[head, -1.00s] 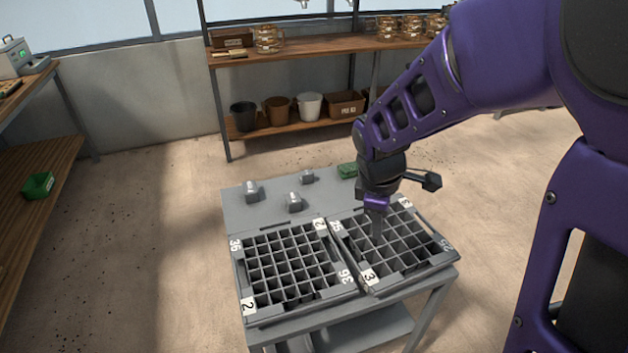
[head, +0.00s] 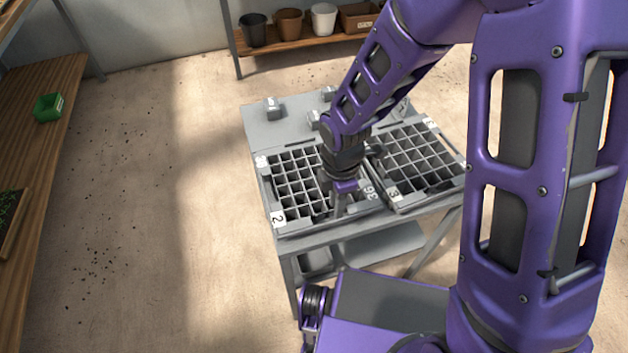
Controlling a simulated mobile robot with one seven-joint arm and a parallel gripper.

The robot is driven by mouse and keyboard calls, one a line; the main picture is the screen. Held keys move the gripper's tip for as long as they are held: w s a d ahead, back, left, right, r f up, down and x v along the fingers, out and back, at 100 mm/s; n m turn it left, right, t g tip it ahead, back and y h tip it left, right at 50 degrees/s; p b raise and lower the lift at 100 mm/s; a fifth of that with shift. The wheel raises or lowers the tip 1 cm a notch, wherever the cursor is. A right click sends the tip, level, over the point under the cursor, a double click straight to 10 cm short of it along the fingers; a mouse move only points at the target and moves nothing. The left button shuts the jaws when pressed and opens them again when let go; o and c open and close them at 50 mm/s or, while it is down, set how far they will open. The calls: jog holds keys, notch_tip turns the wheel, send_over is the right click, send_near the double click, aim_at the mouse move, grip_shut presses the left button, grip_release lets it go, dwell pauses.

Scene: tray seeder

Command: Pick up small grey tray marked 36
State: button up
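The grey tray marked 36 (head: 369,192) lies on the left part of the grey stand in the head view. It has many small square cells, white 36 marks at two corners and a white label with a 2 at its front left. My gripper (head: 336,210) points down at the front right part of this tray. Its fingers overlap the cells and front rim in the picture; whether they touch is unclear. The fingers are small and seen nearly edge-on, so their opening does not show. My wrist hides the tray's back right part.
A second grey tray (head: 455,182) with larger cells lies close on the right. Small grey fixtures (head: 273,110) stand on the stand's back plate (head: 258,127). The floor between is clear.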

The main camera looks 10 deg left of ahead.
aim_at(332, 221)
jog(key=f, duration=0.5)
jog(key=f+b, duration=0.1)
jog(key=f, duration=0.2)
jog(key=shift+a+f, duration=0.3)
grip_shut()
